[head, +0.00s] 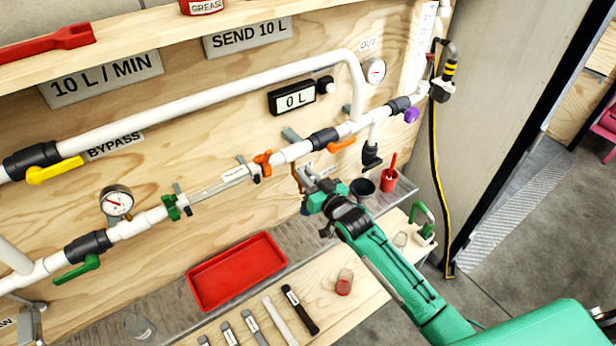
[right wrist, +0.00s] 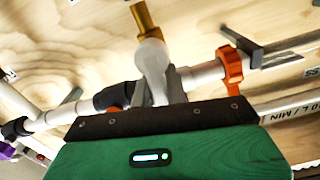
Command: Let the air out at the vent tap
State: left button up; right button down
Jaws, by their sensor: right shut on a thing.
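The vent tap shows as a small pale fitting with a brass end (right wrist: 145,20), hanging off the white pipe run in the right wrist view. In the head view a bit of its brass (head: 297,174) shows just left of my right gripper (head: 310,178). My right gripper's grey fingers (right wrist: 157,88) are closed around the pale part of the fitting, close to the pipe. The fingers and gripper body hide part of the tap, so I cannot tell whether it is turned open. My left gripper is not in view.
An orange clamp (head: 262,161) and a valve with an orange handle (head: 342,145) sit close to my right gripper. The counter display (head: 293,99) reads 0 L.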

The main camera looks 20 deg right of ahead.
jog(key=c, duration=1.4)
grip_release()
jog(key=shift+s, duration=0.1)
jog(key=b+v, duration=0.4)
jog(key=v, duration=0.9)
jog(key=shift+s+d, duration=0.15)
jog(key=shift+s, duration=0.2)
